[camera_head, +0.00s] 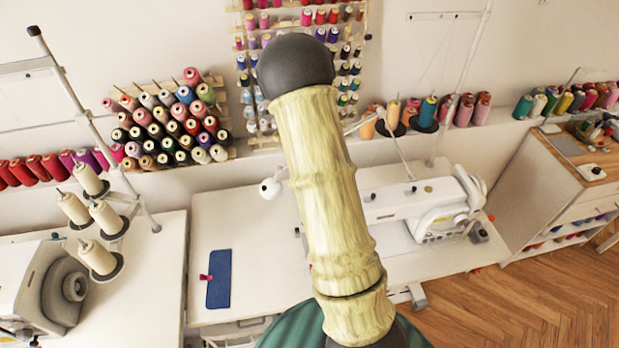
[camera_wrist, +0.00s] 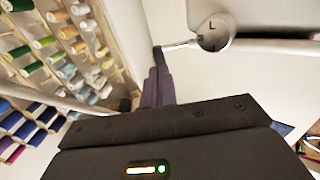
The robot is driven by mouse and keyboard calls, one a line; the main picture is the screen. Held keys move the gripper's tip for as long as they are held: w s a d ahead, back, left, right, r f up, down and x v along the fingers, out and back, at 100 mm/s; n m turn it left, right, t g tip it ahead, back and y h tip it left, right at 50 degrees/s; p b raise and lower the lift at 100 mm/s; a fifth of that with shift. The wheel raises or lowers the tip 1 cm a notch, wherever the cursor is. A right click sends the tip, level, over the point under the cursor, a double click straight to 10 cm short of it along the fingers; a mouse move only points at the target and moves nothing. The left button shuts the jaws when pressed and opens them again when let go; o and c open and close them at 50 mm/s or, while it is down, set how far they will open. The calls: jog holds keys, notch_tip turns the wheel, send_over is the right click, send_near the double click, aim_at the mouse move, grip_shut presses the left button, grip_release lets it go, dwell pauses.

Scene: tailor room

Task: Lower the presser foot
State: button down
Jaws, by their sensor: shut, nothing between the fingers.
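The white sewing machine (camera_head: 425,203) stands on a white table in the head view. My arm covers its left part, and I cannot make out the presser foot in either view. A round pale knob (camera_head: 272,188) shows just left of my arm. In the wrist view, a round grey piece (camera_wrist: 213,33) with an L-shaped mark sits on a thin metal rod (camera_wrist: 178,45). My gripper (camera_wrist: 157,52) is shut and empty, its dark fingertips close to the rod's left end. I cannot tell whether they touch. My gripper is hidden in the head view.
A blue cloth (camera_head: 219,279) with a red clip lies on the table's left part. Another machine (camera_head: 45,288) and thread cones (camera_head: 98,258) stand at the left. Thread racks (camera_head: 170,128) line the wall.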

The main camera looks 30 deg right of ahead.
jog(key=shift+x, duration=1.1)
jog(key=shift+w+d+f+b, duration=0.15)
jog(key=shift+w+f+b, duration=0.1)
jog(key=shift+w+b, duration=0.2)
jog(key=shift+r, duration=0.1)
jog(key=shift+r+p, duration=0.5)
jog(key=shift+r, duration=0.25)
